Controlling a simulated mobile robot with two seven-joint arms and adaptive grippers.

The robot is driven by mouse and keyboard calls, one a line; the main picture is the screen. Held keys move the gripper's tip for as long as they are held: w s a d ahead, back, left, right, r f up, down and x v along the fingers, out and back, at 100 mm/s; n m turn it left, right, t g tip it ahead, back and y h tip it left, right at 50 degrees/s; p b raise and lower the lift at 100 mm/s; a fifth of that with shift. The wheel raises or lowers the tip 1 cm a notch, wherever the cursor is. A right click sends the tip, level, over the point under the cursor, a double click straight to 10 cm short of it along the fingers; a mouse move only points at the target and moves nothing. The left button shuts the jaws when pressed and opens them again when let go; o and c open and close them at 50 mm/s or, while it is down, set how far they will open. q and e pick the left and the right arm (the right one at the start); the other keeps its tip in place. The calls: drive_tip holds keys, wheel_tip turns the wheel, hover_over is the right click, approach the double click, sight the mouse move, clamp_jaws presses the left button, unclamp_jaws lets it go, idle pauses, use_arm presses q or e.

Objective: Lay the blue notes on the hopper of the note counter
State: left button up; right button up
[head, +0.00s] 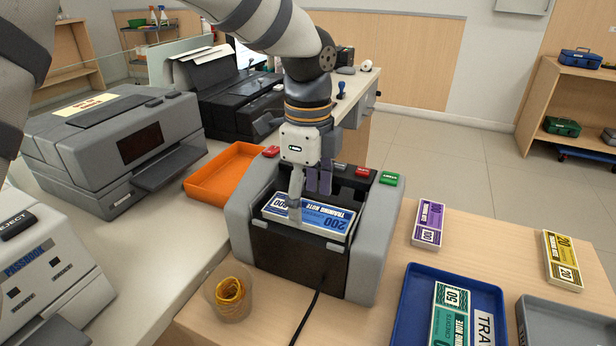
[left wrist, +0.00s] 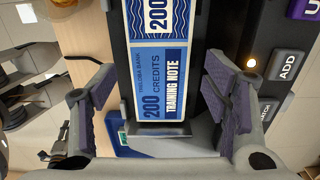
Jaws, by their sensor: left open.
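The blue notes (head: 330,219), a banded stack marked 200 and "TRAINING NOTE", lie face up in the top opening of the grey and black note counter (head: 376,238), on its hopper. The stack also fills the middle of the left wrist view (left wrist: 158,62). My left gripper (head: 311,194) is right over the stack. In the left wrist view its open fingers (left wrist: 155,95) stand apart on either side of the notes, with gaps visible. The gripper hides part of the stack in the head view. My right gripper is not in view.
An orange tray (head: 226,172) lies left of the counter, and a cup of rubber bands (head: 232,297) stands at its front left. Purple notes (head: 428,224), yellow notes (head: 562,262), a blue tray (head: 408,300) and a grey tray (head: 560,325) are to the right. A black cable runs in front.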

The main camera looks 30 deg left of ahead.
sight(308, 212)
use_arm(q)
wheel_tip(308, 212, up, 11)
drive_tip(key=shift+f, duration=0.15)
idle(0.4)
